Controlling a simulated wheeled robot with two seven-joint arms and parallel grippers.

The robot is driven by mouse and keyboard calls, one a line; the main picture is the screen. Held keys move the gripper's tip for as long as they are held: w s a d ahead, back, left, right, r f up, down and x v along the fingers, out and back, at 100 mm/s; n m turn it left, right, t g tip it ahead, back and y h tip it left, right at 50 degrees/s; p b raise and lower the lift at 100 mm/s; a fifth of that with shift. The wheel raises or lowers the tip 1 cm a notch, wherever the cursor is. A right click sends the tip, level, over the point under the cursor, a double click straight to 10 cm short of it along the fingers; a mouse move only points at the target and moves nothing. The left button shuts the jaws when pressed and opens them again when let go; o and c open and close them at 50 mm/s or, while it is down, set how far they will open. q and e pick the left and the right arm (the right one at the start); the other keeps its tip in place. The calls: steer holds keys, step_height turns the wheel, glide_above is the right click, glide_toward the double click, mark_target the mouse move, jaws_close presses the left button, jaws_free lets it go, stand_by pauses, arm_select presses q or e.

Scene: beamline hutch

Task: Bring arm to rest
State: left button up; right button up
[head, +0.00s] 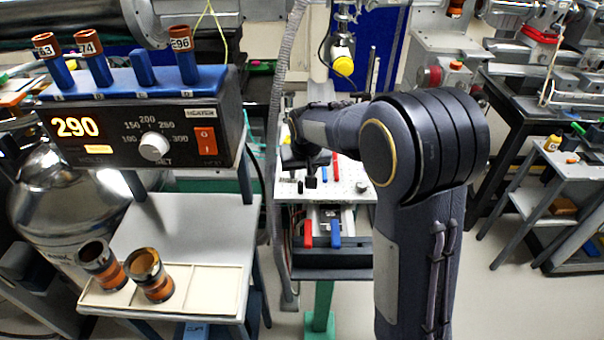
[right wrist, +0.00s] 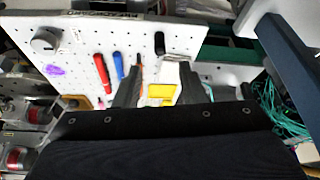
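My right arm reaches in from the lower right of the head view, bends at a large dark elbow and stretches away over a white perforated board (head: 350,190). My right gripper (head: 304,160) is small and dark there, above the board's left part, partly hidden by its own wrist. In the right wrist view the two dark fingers of the right gripper (right wrist: 160,90) stand apart, with the board (right wrist: 130,38) beyond them. A white and yellow item (right wrist: 164,90) shows between the fingers; I see no contact with it. My left gripper is in no view.
A heater box (head: 130,125) reading 290 holds several brown-capped tubes on the left. Below it, a cream tray (head: 205,285) carries two amber cups (head: 150,275). Red and blue tools (head: 308,233) lie below the board. A grey shelf cart (head: 570,190) stands at right.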

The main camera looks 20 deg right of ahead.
steer(key=shift+s, duration=0.1)
stand_by(0.3)
steer(key=s+a+r+y, duration=0.2)
steer(key=s+a, duration=0.1)
steer(key=s, duration=1.2)
steer(key=s+a+r+n+t+y, duration=0.1)
steer(key=s+a+r+y, duration=0.1)
steer(key=s, duration=1.3)
steer(key=shift+s+a+r+y+p, duration=0.15)
steer(key=shift+s+a+y+p, duration=0.15)
steer(key=shift+a+y, duration=0.3)
steer(key=shift+s, duration=0.1)
